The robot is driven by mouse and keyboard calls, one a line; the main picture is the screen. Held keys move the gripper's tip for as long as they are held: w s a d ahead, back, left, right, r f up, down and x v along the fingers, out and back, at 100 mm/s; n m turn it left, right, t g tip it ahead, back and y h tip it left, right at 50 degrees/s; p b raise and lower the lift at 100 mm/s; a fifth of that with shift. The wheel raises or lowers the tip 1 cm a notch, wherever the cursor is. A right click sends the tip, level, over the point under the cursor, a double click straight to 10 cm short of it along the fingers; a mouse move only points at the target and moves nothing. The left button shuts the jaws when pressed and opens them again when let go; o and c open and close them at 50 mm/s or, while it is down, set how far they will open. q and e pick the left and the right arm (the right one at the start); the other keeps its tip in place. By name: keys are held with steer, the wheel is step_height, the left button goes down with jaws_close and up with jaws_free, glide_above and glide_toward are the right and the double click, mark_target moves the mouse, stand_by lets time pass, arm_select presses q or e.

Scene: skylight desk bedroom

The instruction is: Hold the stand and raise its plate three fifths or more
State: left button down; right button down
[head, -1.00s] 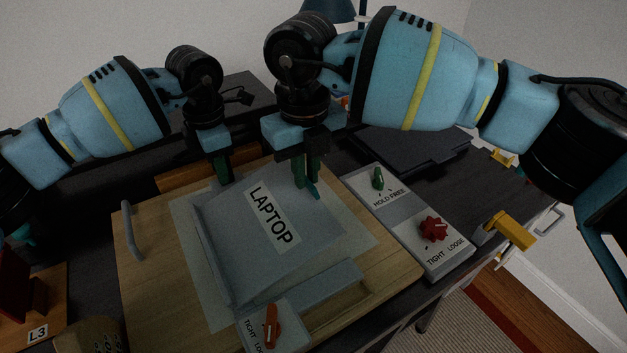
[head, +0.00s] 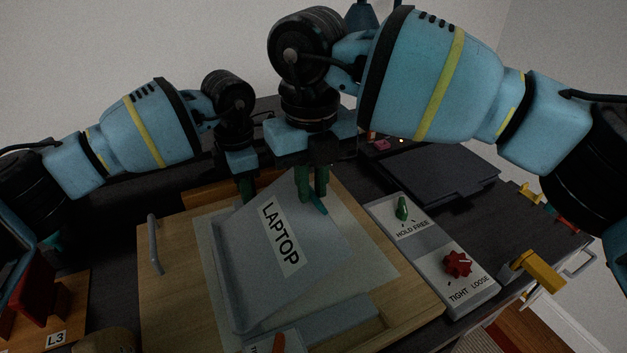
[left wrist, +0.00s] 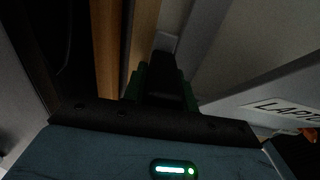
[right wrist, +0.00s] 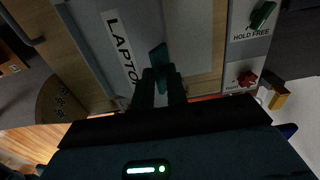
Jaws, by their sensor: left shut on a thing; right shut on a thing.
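The grey stand lies on a wooden board (head: 165,285), with its plate (head: 318,235) labelled LAPTOP tilted up. The plate also shows in the right wrist view (right wrist: 185,25). My right gripper (head: 314,188) is shut on the teal tab (head: 318,207) at the plate's edge; the tab shows between its fingers in the right wrist view (right wrist: 159,55). My left gripper (head: 247,190) is shut at the stand's back left side. In the left wrist view its green fingers (left wrist: 162,85) close on a grey part of the stand, mostly hidden by them.
A grey panel on the right has a green HOLD/FREE knob (head: 401,208) and a red TIGHT/LOOSE knob (head: 457,263). An orange knob (head: 279,344) is cut off at the bottom. A dark flat slab (head: 440,175) lies at back right. A yellow clamp (head: 535,268) sits at the desk edge.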

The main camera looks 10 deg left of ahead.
arm_select(q)
steer(key=shift+d, duration=0.45)
arm_select(e)
steer(key=c, duration=1.6)
jaws_free()
steer(key=shift+s+a+f, duration=0.25)
steer(key=shift+a, duration=0.2)
steer(key=shift+o, duration=0.2)
arm_select(q)
steer(key=shift+a, duration=0.3)
arm_select(e)
step_height(320, 180, up, 12)
steer(key=shift+d, duration=0.15)
steer(key=shift+w+r, duration=0.1)
arm_select(q)
steer(key=c, duration=1)
jaws_free()
steer(key=shift+c, duration=0.2)
step_height(320, 180, up, 12)
steer(key=shift+r, duration=0.1)
